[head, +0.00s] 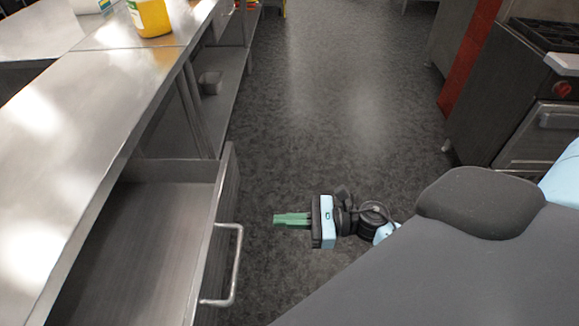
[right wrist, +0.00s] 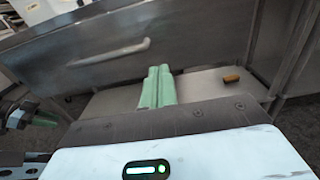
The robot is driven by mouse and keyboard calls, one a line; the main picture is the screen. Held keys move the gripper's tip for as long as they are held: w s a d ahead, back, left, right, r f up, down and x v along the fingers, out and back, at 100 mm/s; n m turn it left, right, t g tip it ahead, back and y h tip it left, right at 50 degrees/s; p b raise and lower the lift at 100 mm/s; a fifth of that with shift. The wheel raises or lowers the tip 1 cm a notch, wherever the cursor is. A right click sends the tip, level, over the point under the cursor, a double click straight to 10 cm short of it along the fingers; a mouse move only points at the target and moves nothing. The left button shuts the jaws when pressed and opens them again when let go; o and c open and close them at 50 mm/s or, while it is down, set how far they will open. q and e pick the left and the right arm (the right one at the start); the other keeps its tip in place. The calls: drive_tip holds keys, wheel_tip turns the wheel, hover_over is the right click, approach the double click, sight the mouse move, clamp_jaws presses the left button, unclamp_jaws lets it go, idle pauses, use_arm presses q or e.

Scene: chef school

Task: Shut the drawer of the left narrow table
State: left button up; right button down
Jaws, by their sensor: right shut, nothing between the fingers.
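The drawer (head: 140,240) of the steel table (head: 70,130) at the left stands open, pulled out to the right, and its visible inside is empty. Its front panel has a bar handle (head: 236,265). My right gripper (head: 276,219) is shut and empty, its green fingers pointing left at the drawer front, with a gap of floor between. In the right wrist view, the shut fingers (right wrist: 157,88) show below a steel panel with a bar handle (right wrist: 108,52). A dark part with a green tip (right wrist: 44,121) at the left edge there looks like my left gripper; its jaws are unclear.
A yellow container (head: 150,17) stands on the tabletop farther back. A stove (head: 535,120) stands at the right. The grey floor (head: 330,110) between is clear.

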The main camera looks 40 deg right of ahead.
drive_tip(key=p, duration=0.2)
approach(226, 220)
drive_tip(key=x, duration=0.5)
drive_tip(key=shift+w+a+r, duration=0.1)
drive_tip(key=shift+w+r, duration=0.1)
drive_tip(key=shift+r, duration=0.05)
drive_tip(key=shift+w+a+f, duration=0.15)
drive_tip(key=shift+w+a, duration=0.25)
drive_tip(key=shift+a, duration=0.2)
drive_tip(key=shift+a, duration=0.1)
